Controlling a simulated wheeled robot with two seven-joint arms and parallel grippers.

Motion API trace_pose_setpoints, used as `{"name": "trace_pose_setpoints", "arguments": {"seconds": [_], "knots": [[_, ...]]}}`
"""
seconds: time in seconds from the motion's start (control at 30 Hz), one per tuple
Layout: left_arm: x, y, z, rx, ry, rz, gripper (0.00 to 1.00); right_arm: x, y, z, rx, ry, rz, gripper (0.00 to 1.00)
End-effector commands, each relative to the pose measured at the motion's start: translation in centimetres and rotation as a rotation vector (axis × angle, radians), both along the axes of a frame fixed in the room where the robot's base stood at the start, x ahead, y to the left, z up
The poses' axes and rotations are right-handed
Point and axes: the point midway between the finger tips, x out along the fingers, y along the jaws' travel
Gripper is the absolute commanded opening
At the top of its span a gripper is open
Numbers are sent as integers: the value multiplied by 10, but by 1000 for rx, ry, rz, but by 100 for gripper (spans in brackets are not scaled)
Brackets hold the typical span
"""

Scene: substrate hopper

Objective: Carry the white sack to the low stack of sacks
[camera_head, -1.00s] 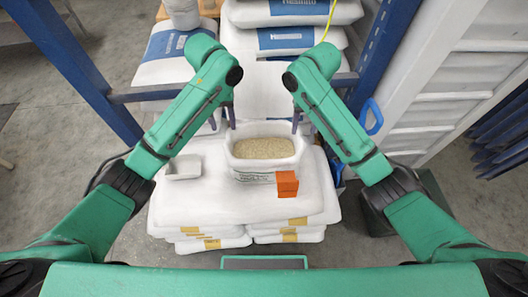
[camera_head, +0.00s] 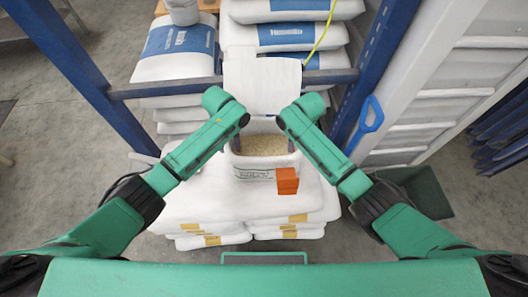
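An open white sack (camera_head: 255,173) of pale grain stands upright on the low stack of white sacks (camera_head: 200,205). An orange block (camera_head: 287,181) shows at its front right corner. A plain white flat piece (camera_head: 262,88) shows just behind, across the blue beam; I cannot tell whether it is another sack or a flap. My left gripper (camera_head: 222,150) is at the open sack's left side. My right gripper (camera_head: 292,142) is by its right rear corner. Wrists hide most of both grippers, and contact cannot be told.
A blue beam (camera_head: 165,89) crosses between two blue posts behind the low stack. Taller piles of blue-labelled sacks (camera_head: 180,42) stand beyond it. A blue handle (camera_head: 371,115) and a dark green bin (camera_head: 412,190) are at right. Floor is clear at left.

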Motion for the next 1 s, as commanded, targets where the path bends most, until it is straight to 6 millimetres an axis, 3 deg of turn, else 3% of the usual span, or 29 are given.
{"name": "trace_pose_setpoints", "arguments": {"seconds": [0.2, 0.23, 0.37, 1.0], "knots": [[0, 0, -1, -1, 0, 0, 52, 0, 0, -1, 0, 0, 0, 52], [0, 0, -1, -1, 0, 0, 49, 0, 0, 0, 0, 0, 0, 49], [0, 0, -1, -1, 0, 0, 0, 0, 0, 0, 0, 0, 0, 0], [0, -1, 0, -1, 0, -1, 0, 0, 0, 0, 1, 0, 0, 0]]}}
